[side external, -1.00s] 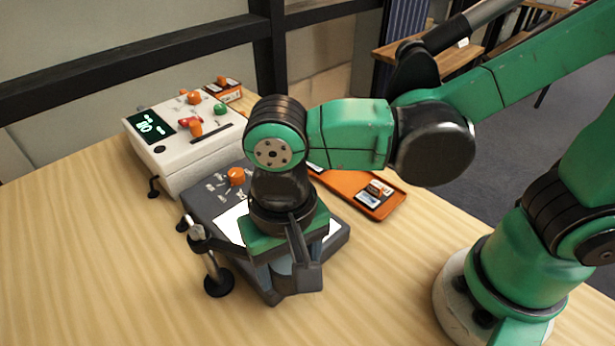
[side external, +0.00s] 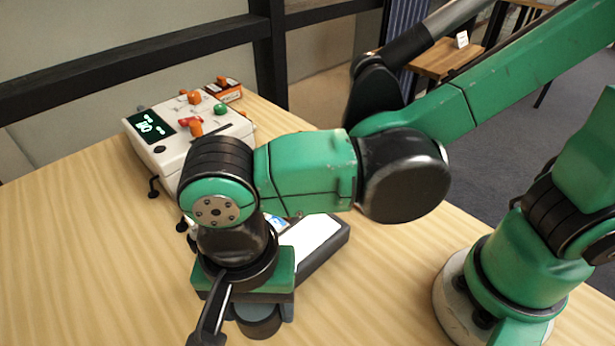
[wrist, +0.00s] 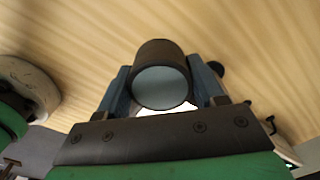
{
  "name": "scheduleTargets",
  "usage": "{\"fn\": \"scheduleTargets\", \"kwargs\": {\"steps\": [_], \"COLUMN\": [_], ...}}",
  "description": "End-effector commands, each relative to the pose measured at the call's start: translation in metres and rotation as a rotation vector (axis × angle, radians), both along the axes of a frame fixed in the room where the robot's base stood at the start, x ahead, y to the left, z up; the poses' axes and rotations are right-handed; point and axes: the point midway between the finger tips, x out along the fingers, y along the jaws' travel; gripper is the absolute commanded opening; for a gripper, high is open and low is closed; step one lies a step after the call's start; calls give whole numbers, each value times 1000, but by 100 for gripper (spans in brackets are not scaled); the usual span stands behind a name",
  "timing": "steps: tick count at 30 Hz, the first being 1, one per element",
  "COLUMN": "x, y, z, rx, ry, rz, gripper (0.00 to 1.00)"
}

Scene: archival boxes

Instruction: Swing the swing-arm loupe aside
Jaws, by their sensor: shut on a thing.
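The swing-arm loupe shows in the wrist view as a dark cylinder with a pale lens face (wrist: 160,86). My gripper (wrist: 162,80) is shut on it, with one blue-grey finger against each side. In the side view my gripper (side external: 252,308) is low over the front of the table, and the loupe's round end (side external: 259,325) shows beneath it. The loupe's post and arm are hidden behind my gripper there. The dark light box with its bright white panel (side external: 312,234) lies behind and right of my gripper, partly covered by my arm.
A cream control box (side external: 170,152) with a lit display and coloured knobs stands at the back left. A small orange item (side external: 226,88) lies behind it. The wooden table (side external: 90,270) is clear at the left and front.

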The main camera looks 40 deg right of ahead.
Motion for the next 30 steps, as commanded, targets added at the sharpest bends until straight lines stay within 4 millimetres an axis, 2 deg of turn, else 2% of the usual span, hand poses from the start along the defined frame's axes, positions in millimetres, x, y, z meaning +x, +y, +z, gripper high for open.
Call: {"fn": "scheduleTargets", "kwargs": {"steps": [9, 10, 12, 13, 23, 30], "x": [0, 0, 0, 0, 0, 0], "y": [0, 0, 0, 0, 0, 0], "z": [0, 0, 0, 0, 2, 29], "rx": [-1, -1, -1, -1, -1, -1], "ry": [-1, -1, -1, -1, -1, -1], "rz": [-3, -3, -2, -2, -1, -1], "gripper": [0, 70, 90, 94, 94, 94]}}
